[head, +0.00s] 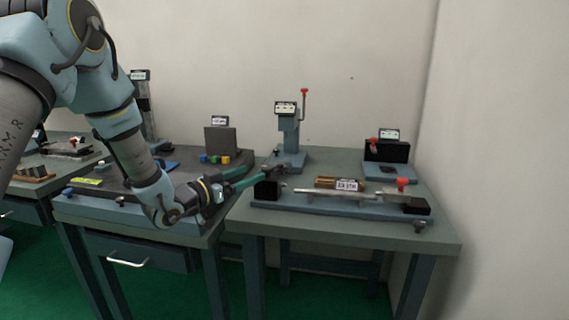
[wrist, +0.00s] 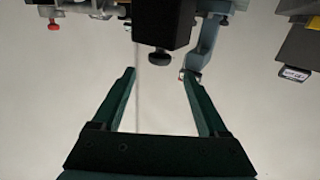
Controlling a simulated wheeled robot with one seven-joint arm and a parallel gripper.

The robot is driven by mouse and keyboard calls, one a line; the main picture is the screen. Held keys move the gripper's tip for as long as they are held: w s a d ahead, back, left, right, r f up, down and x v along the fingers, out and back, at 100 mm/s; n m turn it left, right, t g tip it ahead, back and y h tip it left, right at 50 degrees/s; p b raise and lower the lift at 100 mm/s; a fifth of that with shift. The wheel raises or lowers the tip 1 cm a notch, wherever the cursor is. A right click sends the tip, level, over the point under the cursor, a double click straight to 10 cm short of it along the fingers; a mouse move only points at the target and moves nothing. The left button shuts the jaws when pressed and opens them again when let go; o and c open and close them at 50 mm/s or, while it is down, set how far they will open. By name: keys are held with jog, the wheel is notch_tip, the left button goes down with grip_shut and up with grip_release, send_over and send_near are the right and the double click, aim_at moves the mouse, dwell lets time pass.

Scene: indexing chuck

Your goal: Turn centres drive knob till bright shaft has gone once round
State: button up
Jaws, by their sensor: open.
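The centres fixture stands on the right-hand bench in the head view, with a black headstock block (head: 267,191) at its left end. The bright shaft (head: 335,198) runs level from it to the right-end support. In the wrist view the black block (wrist: 165,18) is at the top, with a dark round knob (wrist: 170,61) on a short stem, apparently the drive knob. My gripper (wrist: 160,75) is open and empty. The knob shows between and slightly beyond its fingertips, with clear space at both sides. In the head view my gripper (head: 272,171) is beside the headstock; the knob is not clear there.
A blue-grey stand (head: 291,137) with a red-topped lever rises behind the headstock. A red knob (head: 402,182) tops the fixture's right end. A black-backed unit (head: 386,151) stands at the back right. Coloured blocks (head: 214,159) lie on the neighbouring bench.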

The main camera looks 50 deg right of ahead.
aim_at(268, 171)
jog(key=d+p, duration=0.3)
jog(key=d, duration=0.7)
jog(key=shift+w+d, duration=0.1)
jog(key=shift+d, duration=0.25)
jog(key=shift+c, duration=0.2)
grip_shut()
